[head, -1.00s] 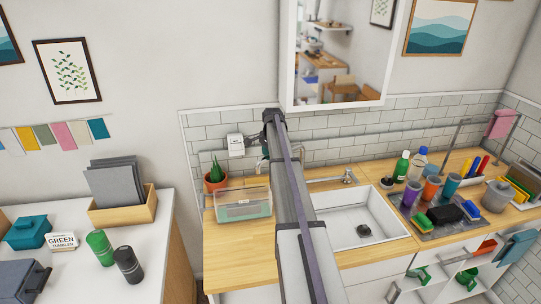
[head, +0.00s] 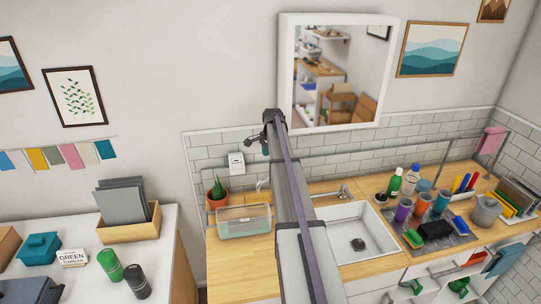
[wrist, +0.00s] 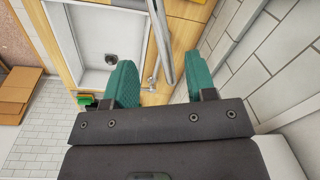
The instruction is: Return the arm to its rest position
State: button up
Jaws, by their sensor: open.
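My arm stretches up the middle of the head view, in front of the counter and sink. My gripper is mostly hidden behind my arm's far end in the head view. In the wrist view my gripper (wrist: 157,84) shows two green fingers set well apart, with nothing held between them. Beyond the fingers are the wooden counter, the grey tap (wrist: 152,78) and the white sink (wrist: 97,45).
The sink (head: 360,228) is right of my arm, with cups, bottles and brushes beside it. A clear box (head: 243,221) and a potted cactus (head: 217,190) stand left of my arm. A mirror (head: 335,70) hangs behind. Green and dark tumblers (head: 109,265) stand on the left cabinet.

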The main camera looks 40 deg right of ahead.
jog(key=shift+f, duration=0.1)
jog(key=s+a+f+n+b, duration=0.6)
jog(key=s+a, duration=0.3)
jog(key=a, duration=0.5)
jog(key=s+a+f+n+b, duration=0.6)
jog(key=s+a+f+b, duration=0.3)
jog(key=a, duration=0.5)
jog(key=s+a+f+n+b, duration=0.6)
jog(key=s+a, duration=0.5)
jog(key=a, duration=0.4)
jog(key=shift+f+n+g+b, duration=0.3)
jog(key=shift+f+g+b, duration=0.1)
jog(key=shift+f+b, duration=0.3)
